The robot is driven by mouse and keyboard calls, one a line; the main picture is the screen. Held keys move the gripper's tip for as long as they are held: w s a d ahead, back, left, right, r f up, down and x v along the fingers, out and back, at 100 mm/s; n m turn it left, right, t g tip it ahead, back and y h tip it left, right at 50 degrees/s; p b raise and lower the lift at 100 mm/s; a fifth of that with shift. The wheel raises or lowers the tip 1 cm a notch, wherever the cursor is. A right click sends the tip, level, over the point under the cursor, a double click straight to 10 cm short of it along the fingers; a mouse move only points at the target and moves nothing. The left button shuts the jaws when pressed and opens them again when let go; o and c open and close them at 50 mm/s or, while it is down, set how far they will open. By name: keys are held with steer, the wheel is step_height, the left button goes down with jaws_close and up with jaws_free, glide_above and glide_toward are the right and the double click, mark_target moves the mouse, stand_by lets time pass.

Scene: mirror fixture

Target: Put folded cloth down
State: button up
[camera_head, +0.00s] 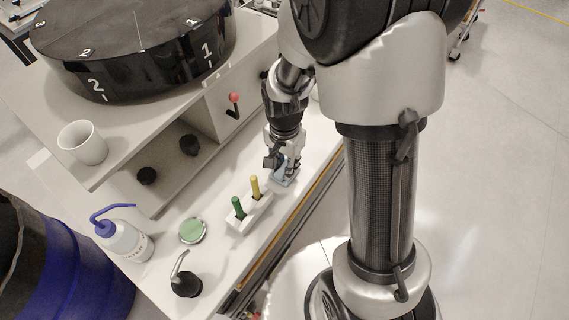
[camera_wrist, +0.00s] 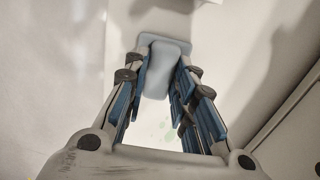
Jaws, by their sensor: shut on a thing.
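The folded cloth is light blue and shows in the wrist view (camera_wrist: 156,80), between the two fingers of my gripper (camera_wrist: 162,60). The fingers are shut on it. In the head view the cloth (camera_head: 286,180) is a small pale blue patch below my gripper (camera_head: 284,168), low over the white bench top near its front edge. The fingers partly hide it. I cannot tell whether the cloth touches the bench. Faint green spots show on the white surface in the wrist view.
A white holder (camera_head: 250,212) with a green-handled and a yellow-handled tool stands close by on the bench. A green-topped round dish (camera_head: 193,231), a wash bottle (camera_head: 124,238) and a black knob with a metal lever (camera_head: 186,283) stand farther left. A red-tipped lever (camera_head: 234,98) is behind.

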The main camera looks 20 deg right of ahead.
steer(key=shift+f, duration=0.2)
steer(key=o, duration=0.9)
steer(key=shift+o, duration=0.2)
steer(key=shift+r, duration=0.2)
step_height(320, 180, up, 12)
steer(key=p, duration=0.4)
step_height(320, 180, up, 9)
steer(key=n+t, duration=0.2)
steer(key=n, duration=0.2)
glide_above(284, 167)
steer(key=s, duration=0.5)
steer(key=s+r+n+t, duration=0.2)
steer(key=s+r+n, duration=0.4)
steer(key=s, duration=0.4)
steer(key=shift+r+n+t, duration=0.15)
steer(key=shift+n+t, duration=0.15)
steer(key=shift+n, duration=0.1)
steer(key=shift+s+d, duration=0.1)
